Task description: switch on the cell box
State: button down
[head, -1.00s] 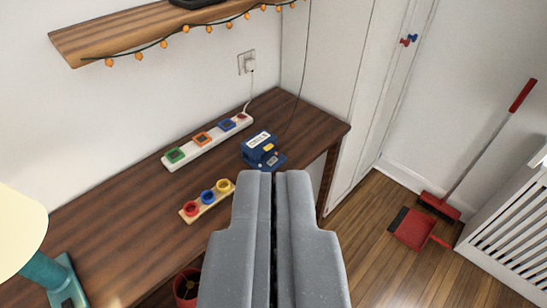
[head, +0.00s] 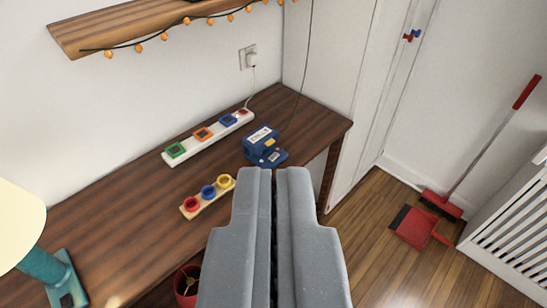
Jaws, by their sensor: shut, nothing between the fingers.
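A small blue box with a white label and a yellow patch, which looks like the cell box (head: 262,143), stands on the dark wooden desk (head: 120,215) near its right end. A cord runs up from behind it. Whether it is on cannot be told. My gripper (head: 279,172) is shut and empty. In the picture its fingertips lie just below the box, apart from it as far as I can tell.
A white power strip (head: 210,138) with green, orange and blue frames lies behind the box, leading to a wall socket (head: 248,56). A wooden strip with coloured rings (head: 208,194) lies left. A teal lamp (head: 45,268) stands at left. A red dustpan (head: 415,227) lies on the floor.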

aim_at(274, 156)
jog(key=k, duration=0.65)
jog(key=z, duration=0.55)
jog(key=i, duration=1.7)
jog(key=u, duration=0.35)
